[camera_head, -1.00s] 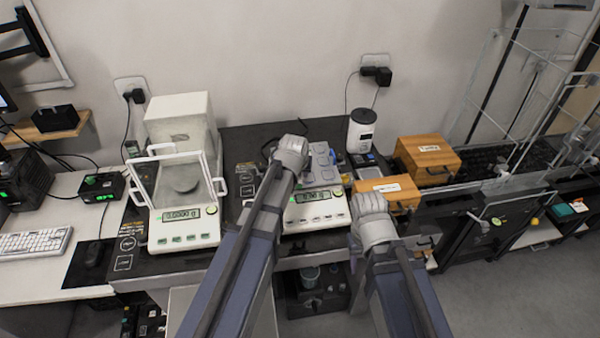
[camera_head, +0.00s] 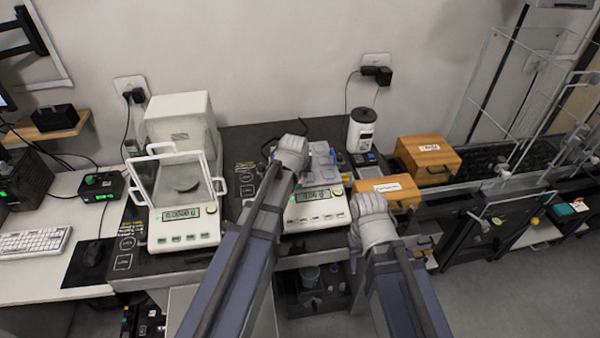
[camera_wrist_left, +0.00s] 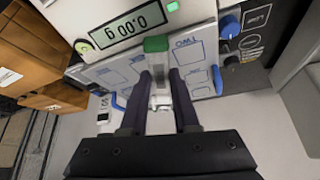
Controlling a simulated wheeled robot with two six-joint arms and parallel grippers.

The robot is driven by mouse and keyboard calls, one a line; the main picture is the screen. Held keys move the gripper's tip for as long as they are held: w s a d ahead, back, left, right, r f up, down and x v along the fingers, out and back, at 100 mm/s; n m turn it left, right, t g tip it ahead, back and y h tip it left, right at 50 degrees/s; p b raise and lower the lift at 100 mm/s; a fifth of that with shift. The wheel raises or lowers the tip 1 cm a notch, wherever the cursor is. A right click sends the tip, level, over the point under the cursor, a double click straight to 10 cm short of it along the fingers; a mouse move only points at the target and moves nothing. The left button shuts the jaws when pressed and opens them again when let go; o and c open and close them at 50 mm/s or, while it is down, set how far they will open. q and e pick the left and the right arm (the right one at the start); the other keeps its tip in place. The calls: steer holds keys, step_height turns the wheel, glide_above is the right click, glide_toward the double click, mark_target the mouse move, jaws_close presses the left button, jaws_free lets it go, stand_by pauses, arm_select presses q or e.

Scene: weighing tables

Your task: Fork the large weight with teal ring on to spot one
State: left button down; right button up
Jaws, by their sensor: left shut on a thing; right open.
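In the left wrist view my left gripper (camera_wrist_left: 160,75) is shut on a green-topped tool (camera_wrist_left: 156,44) with a pale lower part, which I take for the weight fork. It hangs over a pale panel (camera_wrist_left: 110,70) with blue outlined spots, one marked TWO, beside a scale display (camera_wrist_left: 125,25) reading 0.00 g. In the head view my left wrist (camera_head: 290,158) hides the fingers and part of this scale (camera_head: 316,212). I cannot pick out the large weight with the teal ring or spot one. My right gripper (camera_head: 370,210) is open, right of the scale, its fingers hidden.
A glass-doored balance (camera_head: 182,225) stands to the left. Wooden boxes (camera_head: 428,152) stand to the right, one (camera_head: 385,187) close to my right gripper. A white cylindrical device (camera_head: 361,130) stands behind. A blue knob (camera_wrist_left: 229,26) shows beside the panel.

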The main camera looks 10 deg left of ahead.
mark_target(298, 185)
arm_select(q)
steer(key=shift+w+r+g+p, duration=0.2)
steer(key=shift+g+p, duration=0.2)
steer(key=shift+p, duration=0.05)
stand_by(0.3)
steer(key=shift+s+d, duration=0.15)
steer(key=shift+s, duration=2.35)
stand_by(4.8)
